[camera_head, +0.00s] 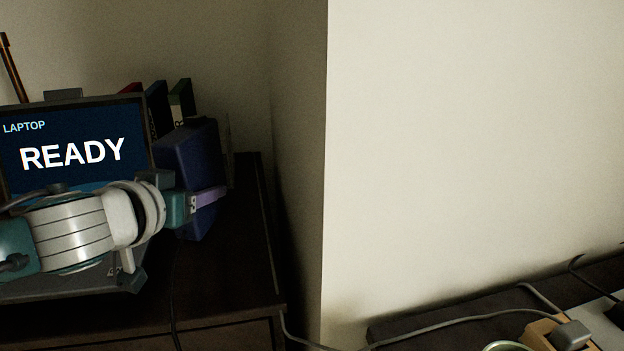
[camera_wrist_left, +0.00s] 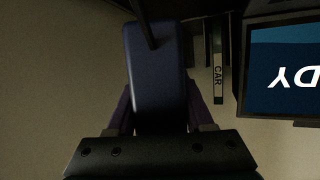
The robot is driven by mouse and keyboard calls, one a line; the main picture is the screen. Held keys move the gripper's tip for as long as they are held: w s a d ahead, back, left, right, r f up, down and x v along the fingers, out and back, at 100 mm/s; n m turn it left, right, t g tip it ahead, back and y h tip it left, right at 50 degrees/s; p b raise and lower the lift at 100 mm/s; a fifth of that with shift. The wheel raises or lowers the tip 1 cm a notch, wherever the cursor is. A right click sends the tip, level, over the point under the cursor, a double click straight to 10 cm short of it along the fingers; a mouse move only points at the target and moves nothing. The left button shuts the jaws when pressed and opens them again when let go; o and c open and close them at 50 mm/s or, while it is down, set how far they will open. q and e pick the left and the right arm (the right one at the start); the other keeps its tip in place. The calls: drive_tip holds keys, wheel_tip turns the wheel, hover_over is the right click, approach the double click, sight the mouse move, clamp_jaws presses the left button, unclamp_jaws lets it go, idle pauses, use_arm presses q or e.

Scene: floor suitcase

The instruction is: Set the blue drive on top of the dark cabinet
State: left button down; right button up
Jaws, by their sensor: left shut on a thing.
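The blue drive (camera_head: 190,165) is a dark blue box held upright at the end of my left arm, over the right part of the dark cabinet (camera_head: 235,285). My left gripper (camera_head: 207,198) is shut on it, with a purple finger across its lower side. In the left wrist view the drive (camera_wrist_left: 155,65) fills the middle, between the two purple fingers of my gripper (camera_wrist_left: 157,112). I cannot tell whether the drive's lower edge touches the cabinet top. My right gripper is not in view.
An open laptop (camera_head: 75,150) reading READY stands on the cabinet, behind my left arm. Several books (camera_head: 180,100) stand behind the drive. A dark cable (camera_head: 173,300) runs down the cabinet. A wall corner (camera_head: 325,180) rises to the right. The cabinet's front right top is clear.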

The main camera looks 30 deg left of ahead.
use_arm(q)
wheel_tip(320, 180, down, 8)
drive_tip(key=b, duration=0.4)
drive_tip(key=shift+f, duration=0.25)
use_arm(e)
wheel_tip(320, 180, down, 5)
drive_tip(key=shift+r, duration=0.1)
use_arm(q)
drive_tip(key=shift+r, duration=0.1)
